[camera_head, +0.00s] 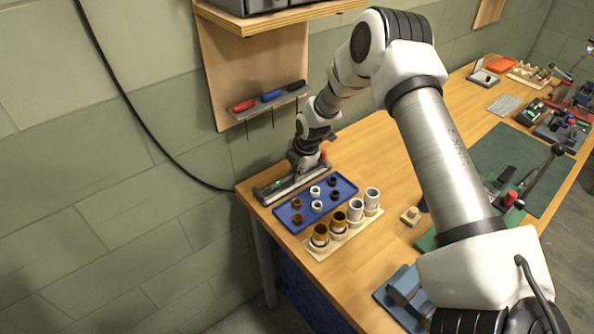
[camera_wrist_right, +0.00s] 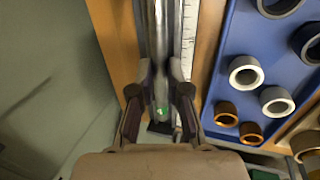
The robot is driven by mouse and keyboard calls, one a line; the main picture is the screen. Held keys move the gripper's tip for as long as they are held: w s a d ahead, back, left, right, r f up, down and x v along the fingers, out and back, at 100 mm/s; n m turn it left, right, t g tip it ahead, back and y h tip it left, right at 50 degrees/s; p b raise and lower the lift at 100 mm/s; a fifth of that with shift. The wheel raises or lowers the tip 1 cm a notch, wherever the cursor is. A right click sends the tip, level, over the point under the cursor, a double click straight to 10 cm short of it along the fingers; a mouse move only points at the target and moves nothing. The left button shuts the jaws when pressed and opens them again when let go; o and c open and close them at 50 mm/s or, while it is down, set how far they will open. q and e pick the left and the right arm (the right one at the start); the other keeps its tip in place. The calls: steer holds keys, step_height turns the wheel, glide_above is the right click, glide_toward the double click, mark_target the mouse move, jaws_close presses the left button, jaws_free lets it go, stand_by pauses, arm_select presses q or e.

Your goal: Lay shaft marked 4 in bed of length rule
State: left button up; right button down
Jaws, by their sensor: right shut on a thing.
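My right gripper (camera_head: 308,160) is at the length rule (camera_head: 268,196) by the wall. In the wrist view the right gripper (camera_wrist_right: 161,90) is shut on a grey metal shaft (camera_wrist_right: 157,30), with one finger on each side. The shaft runs lengthwise along the white graduated scale of the length rule (camera_wrist_right: 188,40). A small green mark shows near the shaft's near end; I cannot read a number on it. The fingers hide part of the shaft, and I cannot tell whether it rests in the bed or hangs just above. My left gripper is not in view.
A blue tray (camera_head: 292,223) with several rings lies beside the rule. A wooden rack (camera_head: 350,235) with brown and grey cups stands in front of it. A pen shelf (camera_head: 268,105) hangs on the wall above. A green mat (camera_head: 520,165) lies farther right.

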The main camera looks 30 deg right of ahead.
steer(key=shift+f, duration=0.1)
steer(key=c, duration=1.1)
jaws_free()
steer(key=shift+o, duration=0.2)
steer(key=v, duration=1.1)
steer(key=shift+r, duration=0.4)
steer(key=shift+s, duration=0.1)
